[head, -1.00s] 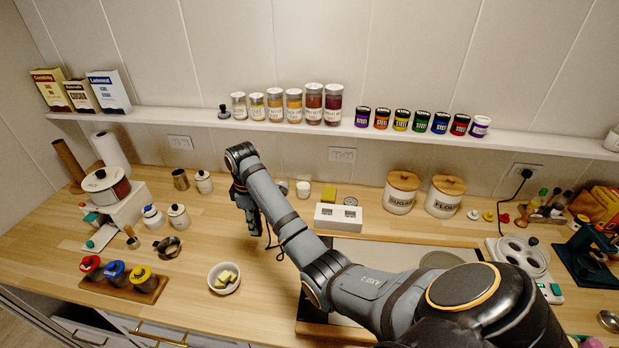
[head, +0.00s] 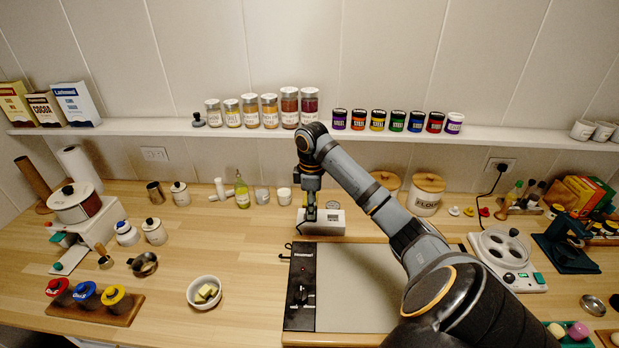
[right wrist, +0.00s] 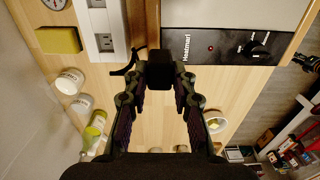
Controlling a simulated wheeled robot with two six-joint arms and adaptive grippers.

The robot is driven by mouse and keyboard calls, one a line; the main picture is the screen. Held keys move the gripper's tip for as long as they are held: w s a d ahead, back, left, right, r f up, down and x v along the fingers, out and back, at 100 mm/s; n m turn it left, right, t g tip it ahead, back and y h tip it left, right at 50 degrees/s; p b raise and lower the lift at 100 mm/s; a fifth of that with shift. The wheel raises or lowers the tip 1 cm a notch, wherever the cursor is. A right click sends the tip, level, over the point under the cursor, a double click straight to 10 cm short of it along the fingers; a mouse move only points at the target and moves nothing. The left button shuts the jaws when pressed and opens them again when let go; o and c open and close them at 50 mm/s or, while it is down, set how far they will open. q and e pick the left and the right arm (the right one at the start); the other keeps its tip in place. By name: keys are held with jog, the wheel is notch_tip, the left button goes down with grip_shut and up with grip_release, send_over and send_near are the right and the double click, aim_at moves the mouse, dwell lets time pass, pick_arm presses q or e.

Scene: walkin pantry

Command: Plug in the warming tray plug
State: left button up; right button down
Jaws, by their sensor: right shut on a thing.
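My right gripper (head: 310,212) is shut on a black plug (right wrist: 160,70), which shows between its fingertips in the right wrist view. A short black cord (right wrist: 124,70) shows beside the plug. The warming tray (head: 350,285) lies on the counter, with a black control panel (head: 301,285) and knob at its left. A white outlet box (head: 328,225) stands behind the tray; its sockets (right wrist: 105,42) show in the right wrist view. The gripper is in front of the box's left part in the head view. The plug appears apart from the sockets. My left gripper is not in view.
Behind the gripper stand cups (head: 284,196) and an oil bottle (head: 242,192). A yellow sponge (right wrist: 60,40) lies by the outlet box. A butter bowl (head: 204,292) is left of the tray, with clear counter around it. A shelf (head: 220,130) runs above.

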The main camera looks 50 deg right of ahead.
jog(key=w+d+f+b, duration=0.2)
jog(key=b, duration=0.1)
jog(key=w+d+f+b, duration=0.2)
jog(key=f+b, duration=0.1)
jog(key=w+d+f+b, duration=0.2)
jog(key=w+b, duration=0.1)
jog(key=shift+f+b, duration=0.3)
jog(key=shift+b, duration=0.05)
jog(key=shift+w+d+r, duration=0.1)
jog(key=shift+w+d, duration=0.2)
jog(key=shift+d, duration=0.05)
jog(key=shift+w+d+f+p, duration=0.3)
jog(key=shift+d+f+p, duration=0.1)
jog(key=shift+f+p, duration=0.2)
jog(key=shift+d+f, duration=0.1)
jog(key=shift+f, duration=1.55)
jog(key=c, duration=1.1)
grip_release()
jog(key=shift+f, duration=0.1)
